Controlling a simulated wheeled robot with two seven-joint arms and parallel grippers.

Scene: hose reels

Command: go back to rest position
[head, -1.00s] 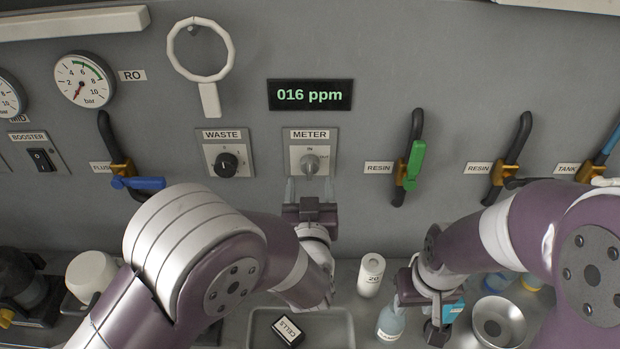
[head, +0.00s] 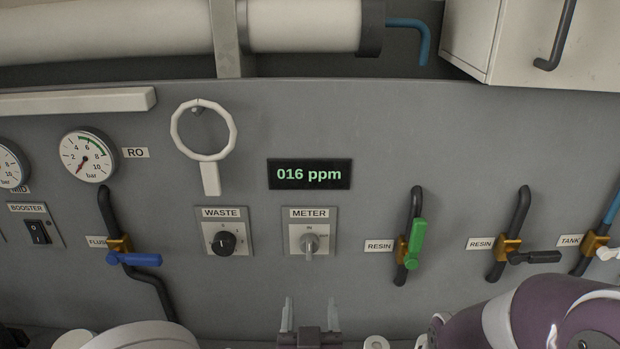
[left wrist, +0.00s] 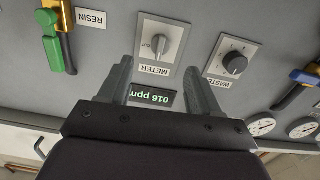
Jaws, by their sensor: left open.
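My left gripper (head: 304,318) shows at the bottom middle of the head view, below the METER knob (head: 310,243) and apart from it. Its two fingers are spread with nothing between them. In the left wrist view the open fingers (left wrist: 158,88) point toward the panel, with the METER knob (left wrist: 159,44) beyond them. The display (head: 310,174) above the knob reads 016 ppm. My right arm (head: 540,315) shows at the lower right of the head view; its gripper is out of the picture.
The grey panel carries a WASTE knob (head: 223,243), a blue-handled valve (head: 134,258), a green-handled valve (head: 416,243), a black-handled valve (head: 528,257) and a pressure gauge (head: 87,156). A white ring (head: 203,130) hangs on the panel. A white cabinet (head: 510,40) juts out at the top right.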

